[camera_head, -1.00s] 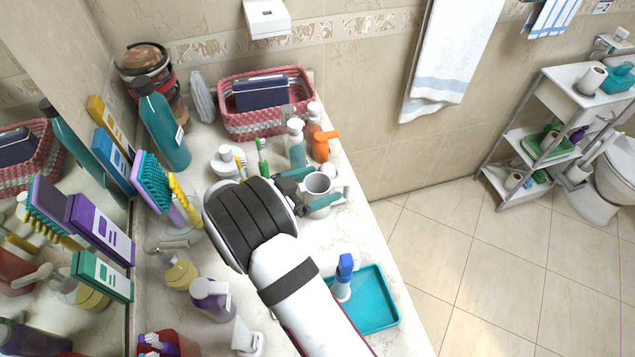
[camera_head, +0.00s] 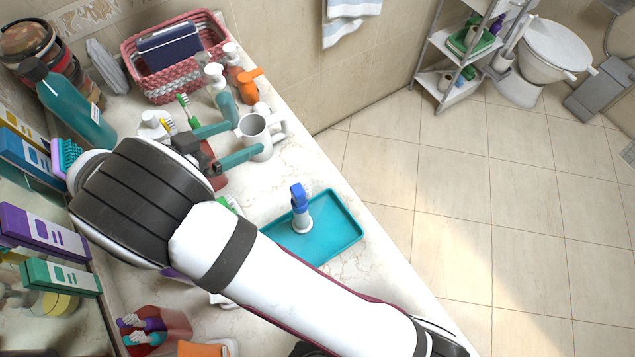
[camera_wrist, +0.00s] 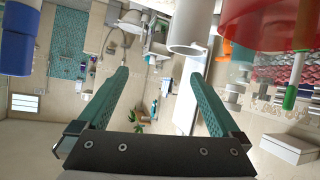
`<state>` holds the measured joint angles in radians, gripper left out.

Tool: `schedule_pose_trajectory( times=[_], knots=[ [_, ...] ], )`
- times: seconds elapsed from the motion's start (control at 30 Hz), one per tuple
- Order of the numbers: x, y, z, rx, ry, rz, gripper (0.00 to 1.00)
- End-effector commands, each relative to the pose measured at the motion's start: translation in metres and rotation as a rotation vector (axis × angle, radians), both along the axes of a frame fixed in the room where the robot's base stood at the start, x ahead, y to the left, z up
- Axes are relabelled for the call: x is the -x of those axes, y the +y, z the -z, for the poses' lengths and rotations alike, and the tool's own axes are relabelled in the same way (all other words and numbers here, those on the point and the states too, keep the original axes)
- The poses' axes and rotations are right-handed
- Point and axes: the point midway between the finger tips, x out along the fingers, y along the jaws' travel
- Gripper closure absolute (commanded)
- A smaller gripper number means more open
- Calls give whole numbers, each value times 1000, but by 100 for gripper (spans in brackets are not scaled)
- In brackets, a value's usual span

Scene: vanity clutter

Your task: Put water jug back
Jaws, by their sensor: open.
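A white-grey mug-like vessel with a handle (camera_head: 258,134), the likeliest water jug, stands on the counter beside the pump bottles. My gripper (camera_head: 246,138) is open, its two teal fingers reaching toward the vessel from the left. The fingertips are close to its body in the head view. In the wrist view, the vessel (camera_wrist: 190,25) shows above the open fingers (camera_wrist: 158,72), nearer the right one, and not clearly between them. I cannot tell whether a finger touches it. Nothing is held.
A reddish cup (camera_wrist: 262,22) with a toothbrush stands close to my gripper. A teal tray (camera_head: 335,232) bears a blue-topped white item (camera_head: 300,208). Pump bottles (camera_head: 222,95) and a pink woven basket (camera_head: 190,92) stand behind. Bare counter lies between vessel and tray.

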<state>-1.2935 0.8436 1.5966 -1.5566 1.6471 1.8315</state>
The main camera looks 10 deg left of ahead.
Motion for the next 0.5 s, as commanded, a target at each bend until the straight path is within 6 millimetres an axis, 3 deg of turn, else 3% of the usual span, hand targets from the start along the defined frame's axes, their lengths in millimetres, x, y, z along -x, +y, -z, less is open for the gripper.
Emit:
schedule_pose_trajectory(
  times=[0.03, 0.07, 0.1, 0.17, 0.2, 0.23, 0.3, 0.33, 0.4, 0.5],
  knots=[
    [-15, -42, -19, 21, 97, 90, 0],
    [-21, -75, -30, 37, 187, 149, 0],
    [-20, -124, -44, 41, 332, 225, 0],
    [-4, -194, -62, -5, 559, 304, 0],
    [17, -232, -71, -70, 701, 328, 0],
    [36, -256, -76, -135, 794, 331, 0],
    [82, -291, -83, -318, 950, 289, 0],
    [100, -298, -84, -397, 986, 254, 0],
    [133, -303, -83, -559, 1013, 164, 0],
    [157, -297, -80, -696, 979, 54, 0]
  ],
)
